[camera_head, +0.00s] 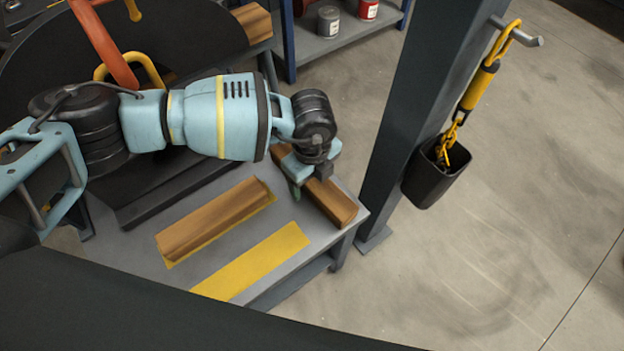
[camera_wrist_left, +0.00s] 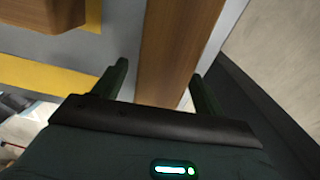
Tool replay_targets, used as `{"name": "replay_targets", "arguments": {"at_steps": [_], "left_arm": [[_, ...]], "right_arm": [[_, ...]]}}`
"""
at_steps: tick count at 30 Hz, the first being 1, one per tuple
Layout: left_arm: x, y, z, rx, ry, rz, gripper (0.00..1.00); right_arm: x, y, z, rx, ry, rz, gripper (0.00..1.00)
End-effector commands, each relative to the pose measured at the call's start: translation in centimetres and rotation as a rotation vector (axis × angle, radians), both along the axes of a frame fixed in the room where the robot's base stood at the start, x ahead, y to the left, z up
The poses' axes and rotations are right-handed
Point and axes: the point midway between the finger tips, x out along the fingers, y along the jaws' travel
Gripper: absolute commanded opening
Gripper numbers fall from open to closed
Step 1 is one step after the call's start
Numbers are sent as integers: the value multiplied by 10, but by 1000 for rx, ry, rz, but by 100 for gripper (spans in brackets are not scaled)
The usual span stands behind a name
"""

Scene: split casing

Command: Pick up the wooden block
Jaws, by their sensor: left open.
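A wooden block (camera_head: 335,202) lies near the right edge of the grey table (camera_head: 305,233), partly hidden under my left gripper (camera_head: 309,179). In the left wrist view the same block (camera_wrist_left: 183,45) runs lengthwise between the two dark fingers of the left gripper (camera_wrist_left: 159,72). The fingers are apart, one on each side of the block, with gaps visible beside it. A second wooden block (camera_head: 210,218) lies on a yellow strip to the left. It also shows at the upper left of the wrist view (camera_wrist_left: 45,12). My right gripper does not show.
A bare yellow strip (camera_head: 252,262) lies on the table's front part. A dark post (camera_head: 425,90) stands right of the table, with a black bin (camera_head: 432,180) and yellow chain hoist hanging there. A blue shelf with cans (camera_head: 328,20) stands behind.

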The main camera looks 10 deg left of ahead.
Motion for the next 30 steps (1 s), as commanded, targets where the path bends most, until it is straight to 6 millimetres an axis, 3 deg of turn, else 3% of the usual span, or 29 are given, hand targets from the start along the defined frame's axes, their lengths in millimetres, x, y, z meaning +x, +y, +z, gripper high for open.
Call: {"name": "replay_targets", "arguments": {"at_steps": [2,15,23,30], "left_arm": [[0,0,1,-1,-1,0,70],[0,0,1,0,0,0,12],[1,0,4,-1,-2,0,12],[1,0,40,-3,-5,0,12]], "right_arm": [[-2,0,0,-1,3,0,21],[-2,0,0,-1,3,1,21],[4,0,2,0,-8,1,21],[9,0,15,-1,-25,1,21]]}}
